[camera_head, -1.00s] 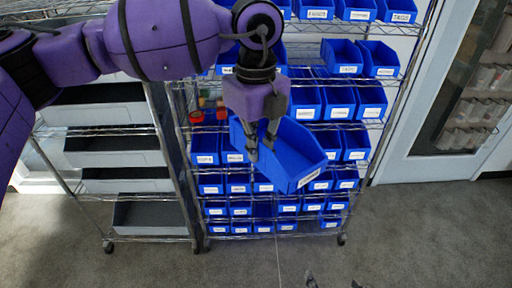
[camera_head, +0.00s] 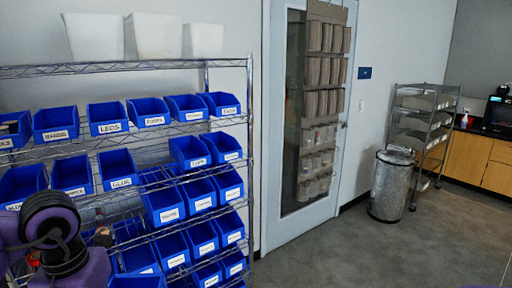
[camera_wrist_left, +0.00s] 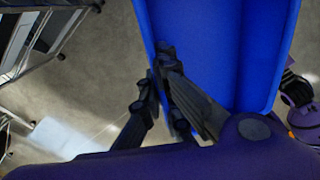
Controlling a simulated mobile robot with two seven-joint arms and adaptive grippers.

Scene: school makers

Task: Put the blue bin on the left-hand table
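In the left wrist view a large blue bin (camera_wrist_left: 215,40) fills the top middle, and one of its walls sits at my left gripper's (camera_wrist_left: 158,88) fingers. The fingers look closed on that wall, and the bin hangs over the grey floor. In the head view only my left wrist shows at the lower left, with its fingers out of frame. A blue edge at the bottom may be the held bin, but I cannot be sure. My right gripper's fingers do not show. No left-hand table is in view.
A wire shelf rack (camera_head: 130,66) with several labelled blue bins stands at left, close to my left arm. Right of it are a door (camera_head: 255,120), a metal trash can (camera_head: 391,185), a grey cart (camera_head: 425,100) and wooden cabinets (camera_head: 480,155). The floor (camera_head: 400,250) at right is clear.

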